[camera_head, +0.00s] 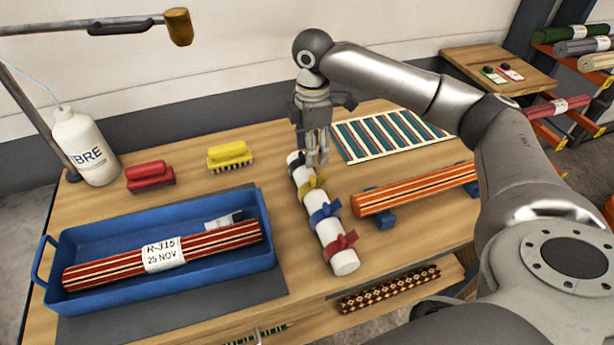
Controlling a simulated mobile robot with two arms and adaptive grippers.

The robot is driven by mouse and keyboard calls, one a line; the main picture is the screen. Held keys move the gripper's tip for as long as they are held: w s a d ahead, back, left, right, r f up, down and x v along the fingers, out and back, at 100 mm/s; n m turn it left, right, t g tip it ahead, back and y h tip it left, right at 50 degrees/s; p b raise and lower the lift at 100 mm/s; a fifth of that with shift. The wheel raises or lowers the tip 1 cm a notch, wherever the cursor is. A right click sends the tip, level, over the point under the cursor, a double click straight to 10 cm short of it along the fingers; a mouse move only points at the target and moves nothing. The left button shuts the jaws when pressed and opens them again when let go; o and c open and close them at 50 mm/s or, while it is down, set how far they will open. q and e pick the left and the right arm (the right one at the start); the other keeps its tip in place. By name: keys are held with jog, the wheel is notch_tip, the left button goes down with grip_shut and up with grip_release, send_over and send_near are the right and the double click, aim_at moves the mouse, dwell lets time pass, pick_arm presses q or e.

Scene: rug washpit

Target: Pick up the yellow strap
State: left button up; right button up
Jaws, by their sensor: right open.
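A white roll (344,262) lies lengthwise on the wooden table with several coloured straps tied around it. A red strap (338,244) is nearest the front end. My right gripper (318,160) points down over the far end of the roll, just above and behind the yellow strap. It is open, and its fingers partly cover the roll's far end. I cannot tell whether they touch it. My left gripper is not in view.
A blue tray (50,243) with a striped rug roll (210,241) stands at the left. Red (150,175) and yellow (229,154) brushes lie behind it. An orange striped roll (415,189) on blue supports and a flat striped rug (388,135) are at the right.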

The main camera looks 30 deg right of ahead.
aim_at(313, 178)
jog(key=f, duration=0.3)
jog(key=shift+s+f, duration=0.25)
jog(key=shift+f, duration=0.15)
jog(key=shift+w+f+p, duration=0.2)
jog(key=shift+f+p, duration=0.25)
jog(key=shift+f, duration=0.15)
jog(key=f, duration=0.1)
jog(key=f+p, duration=0.1)
jog(key=f, duration=0.2)
jog(key=shift+w+d+f, duration=0.1)
jog(key=shift+d+f, duration=0.05)
jog(key=shift+d, duration=0.1)
jog(key=shift+f, duration=0.25)
jog(key=c, duration=0.9)
